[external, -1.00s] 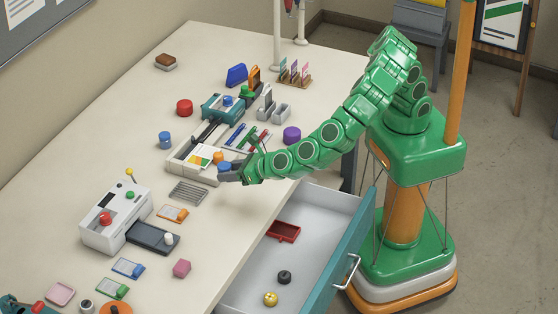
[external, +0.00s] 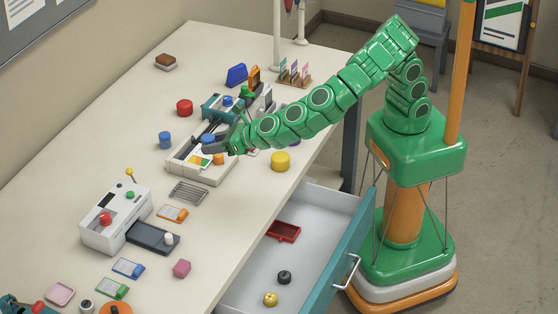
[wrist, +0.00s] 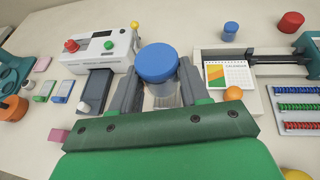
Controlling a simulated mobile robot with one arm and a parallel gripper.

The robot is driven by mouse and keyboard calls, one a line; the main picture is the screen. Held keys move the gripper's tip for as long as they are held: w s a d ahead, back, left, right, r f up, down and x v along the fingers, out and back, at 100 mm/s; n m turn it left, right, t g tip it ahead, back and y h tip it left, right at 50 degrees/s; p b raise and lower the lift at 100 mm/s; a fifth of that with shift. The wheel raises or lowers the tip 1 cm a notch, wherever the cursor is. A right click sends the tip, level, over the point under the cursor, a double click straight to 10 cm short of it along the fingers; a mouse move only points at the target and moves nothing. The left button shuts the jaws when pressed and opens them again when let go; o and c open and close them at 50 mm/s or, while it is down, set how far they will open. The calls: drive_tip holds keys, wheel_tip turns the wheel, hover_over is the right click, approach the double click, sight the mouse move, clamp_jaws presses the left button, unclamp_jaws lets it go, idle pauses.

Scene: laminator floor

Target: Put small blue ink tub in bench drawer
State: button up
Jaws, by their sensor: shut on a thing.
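The bench drawer (external: 322,200) is pulled open at the bench's front right, away from my gripper.
The drawer holds a red tray (external: 284,231), a black round piece (external: 284,277) and a yellow one (external: 270,298), with bare floor between. A yellow tub (external: 280,161) stands near the bench edge. A white machine (external: 114,216) stands front left.

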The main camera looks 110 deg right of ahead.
drive_tip(key=w+d+r+n+t+y, duration=0.1)
drive_tip(key=w+d+r+n+y, duration=0.35)
drive_tip(key=d, duration=0.55)
drive_tip(key=w+d+r+n+t+y, duration=0.25)
drive_tip(key=w+d+r, duration=0.3)
drive_tip(key=d, duration=0.35)
drive_tip(key=shift+s+a+f, duration=1.65)
drive_tip(key=shift+s+f, duration=0.8)
drive_tip(key=shift+s, duration=2.2)
drive_tip(key=shift+s+a+f, duration=1.65)
drive_tip(key=shift+s+f, duration=0.75)
drive_tip(key=shift+s, duration=2.25)
drive_tip(key=w+a+f+n+g+y, duration=0.2)
drive_tip(key=w+f+n+y, duration=0.25)
drive_tip(key=w, duration=0.55)
drive_tip(key=w+d+n+g+y, duration=0.1)
drive_tip(key=w+d+n+y, duration=0.25)
drive_tip(key=w+d, duration=0.45)
drive_tip(key=shift+m+g+y, duration=0.25)
drive_tip(key=shift+m+y, duration=0.05)
drive_tip(key=shift+w+d+f, duration=0.45)
drive_tip(key=shift+w+f, duration=1.2)
drive_tip(key=shift+w, duration=0.2)
drive_tip(key=shift+w+d+f, duration=0.5)
drive_tip(key=shift+w+f, duration=1.2)
drive_tip(key=shift+w, duration=0.15)
drive_tip(key=shift+w+d+f, duration=0.45)
drive_tip(key=shift+w+f, duration=1.2)
drive_tip(key=shift+w, duration=0.2)
